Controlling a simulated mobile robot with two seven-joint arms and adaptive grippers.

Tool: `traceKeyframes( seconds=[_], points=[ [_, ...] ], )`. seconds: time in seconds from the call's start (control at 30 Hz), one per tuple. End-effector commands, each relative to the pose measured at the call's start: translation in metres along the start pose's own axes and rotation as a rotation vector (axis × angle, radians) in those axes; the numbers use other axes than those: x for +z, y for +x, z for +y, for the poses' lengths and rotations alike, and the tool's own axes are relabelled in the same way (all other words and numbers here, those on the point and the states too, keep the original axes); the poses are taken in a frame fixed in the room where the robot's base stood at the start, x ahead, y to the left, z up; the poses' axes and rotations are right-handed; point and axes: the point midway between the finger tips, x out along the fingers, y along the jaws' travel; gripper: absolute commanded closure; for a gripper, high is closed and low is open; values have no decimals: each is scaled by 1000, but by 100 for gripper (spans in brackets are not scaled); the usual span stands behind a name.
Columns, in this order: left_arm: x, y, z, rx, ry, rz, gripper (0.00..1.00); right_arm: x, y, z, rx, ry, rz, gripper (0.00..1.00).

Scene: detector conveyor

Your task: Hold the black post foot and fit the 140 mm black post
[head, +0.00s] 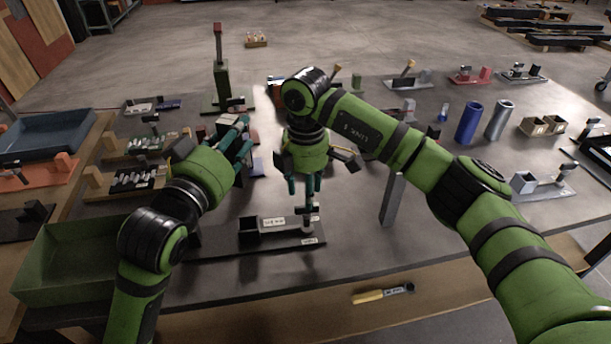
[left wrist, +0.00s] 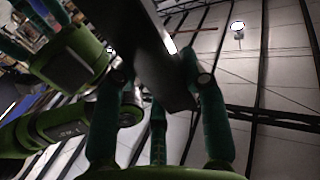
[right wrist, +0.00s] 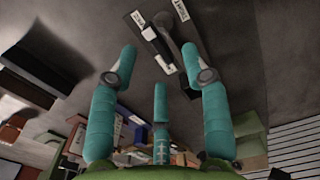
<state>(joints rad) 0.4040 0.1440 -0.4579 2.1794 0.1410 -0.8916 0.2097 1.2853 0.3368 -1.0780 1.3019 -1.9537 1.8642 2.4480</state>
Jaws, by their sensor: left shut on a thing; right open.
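My left gripper (head: 243,132) is raised over the left middle of the table. In the left wrist view it is shut on a long dark piece (left wrist: 165,65). I cannot tell whether this is the post or its foot. My right gripper (head: 304,190) points down, open, above a low black fixture (head: 276,228) at the table's front. The fixture carries white labels and a dark block, and a short upright part shows beneath the right fingers. The right wrist view shows the fixture (right wrist: 150,33) beyond the open fingertips, with nothing gripped.
A tall grey post (head: 392,199) stands right of the fixture. A blue cylinder (head: 469,122) and a grey one (head: 499,119) stand further right. A green tray (head: 75,262) is at the left. A yellow-handled tool (head: 382,294) lies at the front.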

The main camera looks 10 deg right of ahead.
Motion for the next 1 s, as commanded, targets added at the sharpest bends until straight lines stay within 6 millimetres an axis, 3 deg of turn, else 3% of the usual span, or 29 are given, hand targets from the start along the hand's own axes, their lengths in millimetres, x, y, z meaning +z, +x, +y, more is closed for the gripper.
traceKeyframes(
  seconds=[0.2, 0.4, 0.87, 0.97, 1.0],
  points=[
    [-1, 0, 0, 0, 0, 3, 99, 0, 44, -1, -5, 1, 1, 52],
    [-1, 0, 0, 0, 0, 3, 99, 0, 71, -1, -3, -1, 2, 52],
    [-1, 0, 0, 0, 0, 3, 99, 0, 82, 0, -1, -1, 3, 52],
    [-1, 0, 0, 0, 0, 3, 99, 0, 82, 0, -1, -1, 3, 92],
    [-1, 0, 0, 0, 0, 3, 99, 0, 82, 0, -1, -1, 3, 100]
  ],
)
